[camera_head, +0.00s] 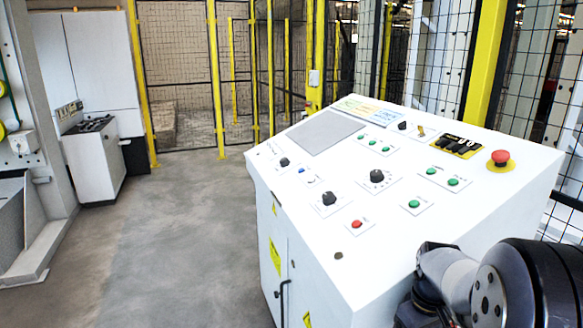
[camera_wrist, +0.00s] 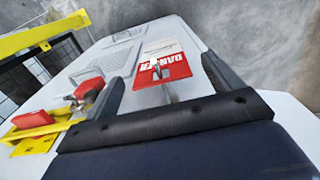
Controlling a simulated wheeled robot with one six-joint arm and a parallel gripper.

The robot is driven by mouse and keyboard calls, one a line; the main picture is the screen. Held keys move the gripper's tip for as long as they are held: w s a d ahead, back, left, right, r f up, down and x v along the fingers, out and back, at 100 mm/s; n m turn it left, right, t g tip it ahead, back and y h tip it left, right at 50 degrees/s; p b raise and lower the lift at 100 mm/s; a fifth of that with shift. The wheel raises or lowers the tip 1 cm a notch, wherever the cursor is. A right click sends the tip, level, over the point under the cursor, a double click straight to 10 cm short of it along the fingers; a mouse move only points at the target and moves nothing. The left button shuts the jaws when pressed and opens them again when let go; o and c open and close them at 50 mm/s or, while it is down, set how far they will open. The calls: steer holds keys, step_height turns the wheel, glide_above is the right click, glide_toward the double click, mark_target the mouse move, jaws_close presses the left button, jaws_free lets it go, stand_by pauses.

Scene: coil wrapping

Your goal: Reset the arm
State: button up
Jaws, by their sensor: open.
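My arm (camera_head: 478,285) shows at the lower right in the head view, beside the near right side of the white control console (camera_head: 330,225). Its gripper cannot be made out there. In the wrist view my gripper (camera_wrist: 163,68) has its two grey fingers wide apart with nothing held between them. Beyond and between the fingers lies a red and white danger label (camera_wrist: 163,68) with a small metal switch or key (camera_wrist: 156,66) on it. A red knob (camera_wrist: 89,88) sits by the left finger. Whether the fingers touch the panel I cannot tell.
The console top carries a red emergency stop (camera_head: 501,158), black selector knobs (camera_head: 377,176), green buttons (camera_head: 414,204) and a red button (camera_head: 357,224). Yellow-posted mesh fencing (camera_head: 180,90) stands behind. A smaller white cabinet (camera_head: 92,165) stands left. The floor (camera_head: 180,240) between is clear.

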steer(key=f, duration=0.1)
steer(key=s+f, duration=0.1)
steer(key=f, duration=0.1)
steer(key=s+f, duration=0.1)
steer(key=shift+d+f, duration=0.3)
steer(key=shift+d, duration=0.05)
steer(key=shift+w, duration=0.1)
